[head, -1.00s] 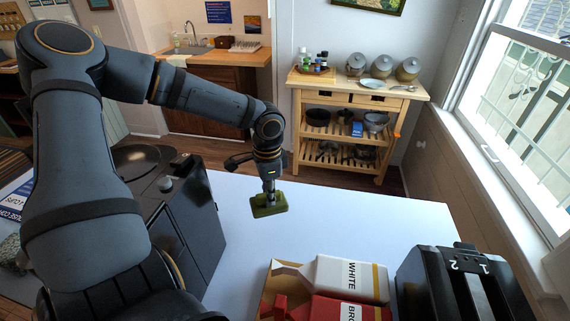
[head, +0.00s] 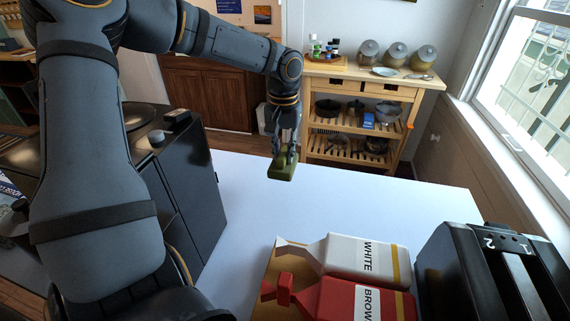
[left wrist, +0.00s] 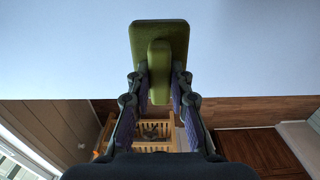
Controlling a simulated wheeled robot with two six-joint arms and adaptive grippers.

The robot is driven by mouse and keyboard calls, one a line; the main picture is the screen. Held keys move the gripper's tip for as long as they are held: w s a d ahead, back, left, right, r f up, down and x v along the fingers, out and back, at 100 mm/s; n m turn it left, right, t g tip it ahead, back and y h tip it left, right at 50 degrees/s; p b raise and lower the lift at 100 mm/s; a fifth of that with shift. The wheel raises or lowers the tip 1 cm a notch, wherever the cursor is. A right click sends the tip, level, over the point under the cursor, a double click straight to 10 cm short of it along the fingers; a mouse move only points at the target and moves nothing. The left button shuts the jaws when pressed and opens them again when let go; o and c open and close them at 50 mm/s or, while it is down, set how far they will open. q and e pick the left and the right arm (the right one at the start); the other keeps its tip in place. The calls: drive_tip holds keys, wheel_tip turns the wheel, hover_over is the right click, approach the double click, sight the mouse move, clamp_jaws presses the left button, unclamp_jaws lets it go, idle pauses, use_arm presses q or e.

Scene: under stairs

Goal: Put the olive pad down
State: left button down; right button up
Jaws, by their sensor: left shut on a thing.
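The olive pad (head: 283,171) is a small green block with a raised grip on top. My left gripper (head: 287,152) is shut on it, at the far part of the pale table (head: 235,215). In the left wrist view the pad (left wrist: 173,37) shows with its raised grip between the two fingers of the gripper (left wrist: 159,78). The pad appears against the table top there. Whether its underside touches the table I cannot tell. My right gripper is not in view.
White (head: 362,257) and red (head: 350,300) cartons lie on a wooden tray (head: 263,290) at the front. A black toaster (head: 480,270) stands at right and a dark box-shaped appliance (head: 185,190) at left. The middle of the table is clear. A wooden cart (head: 350,85) stands beyond.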

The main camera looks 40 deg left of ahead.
use_arm(q)
drive_tip(key=w+a+f, duration=0.1)
drive_tip(key=f, duration=0.1)
drive_tip(key=w+a+f, duration=0.2)
drive_tip(key=w+a+f+p, duration=0.1)
drive_tip(key=w+f, duration=0.1)
drive_tip(key=shift+w+a+f, duration=0.25)
drive_tip(key=shift+a+f, duration=0.05)
drive_tip(key=shift+w+a+f, duration=0.1)
drive_tip(key=shift+f, duration=0.85)
drive_tip(key=shift+w+a+f, duration=0.1)
drive_tip(key=shift+f, duration=0.8)
drive_tip(key=shift+d, duration=0.1)
drive_tip(key=shift+s+f, duration=0.1)
drive_tip(key=c, duration=1.2)
unclamp_jaws()
drive_tip(key=shift+r, duration=0.65)
wheel_tip(320, 180, up, 11)
drive_tip(key=shift+b, duration=0.3)
